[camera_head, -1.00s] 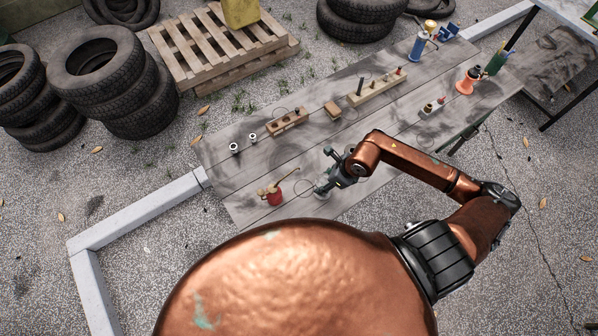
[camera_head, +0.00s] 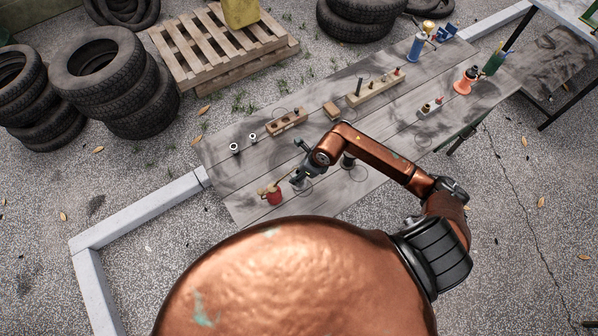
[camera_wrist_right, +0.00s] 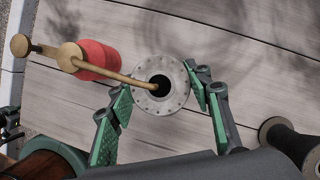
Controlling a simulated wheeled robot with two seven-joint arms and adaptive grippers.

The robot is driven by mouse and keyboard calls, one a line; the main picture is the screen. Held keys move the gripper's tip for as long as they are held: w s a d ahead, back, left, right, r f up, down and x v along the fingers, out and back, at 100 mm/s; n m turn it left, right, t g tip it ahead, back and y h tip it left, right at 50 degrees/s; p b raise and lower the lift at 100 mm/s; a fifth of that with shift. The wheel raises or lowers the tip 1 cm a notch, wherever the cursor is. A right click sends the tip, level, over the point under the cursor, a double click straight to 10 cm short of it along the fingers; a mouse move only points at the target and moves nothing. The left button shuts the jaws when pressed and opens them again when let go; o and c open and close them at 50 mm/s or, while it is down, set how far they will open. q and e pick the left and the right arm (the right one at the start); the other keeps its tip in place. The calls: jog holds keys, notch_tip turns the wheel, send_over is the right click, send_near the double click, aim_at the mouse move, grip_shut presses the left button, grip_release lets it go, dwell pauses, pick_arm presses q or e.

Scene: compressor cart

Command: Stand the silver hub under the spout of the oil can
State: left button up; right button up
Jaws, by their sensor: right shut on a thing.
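The silver hub (camera_wrist_right: 172,98) is a round flanged piece with a dark centre hole, seen from above in the right wrist view. My right gripper (camera_wrist_right: 166,94) is shut on it, with green-padded fingers on either side. The red oil can (camera_wrist_right: 98,58) has a long brass spout (camera_wrist_right: 122,76), whose tip overlaps the hub's hole in this view. The height gap between tip and hub cannot be told. In the head view the oil can (camera_head: 273,195) stands left of my right gripper (camera_head: 299,180), near the table's front edge. My left gripper is not in view.
A dark spool-like piece (camera_wrist_right: 290,142) stands right of my gripper in the wrist view. On the grey plank table (camera_head: 235,177) are two small rings, a wooden block with holes (camera_head: 287,122) and a long peg block (camera_head: 376,89). Bare planks lie behind the can.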

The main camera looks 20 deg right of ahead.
jog(key=shift+w+f, duration=0.1)
jog(key=o, duration=1.5)
jog(key=shift+o, duration=0.2)
jog(key=v, duration=1.2)
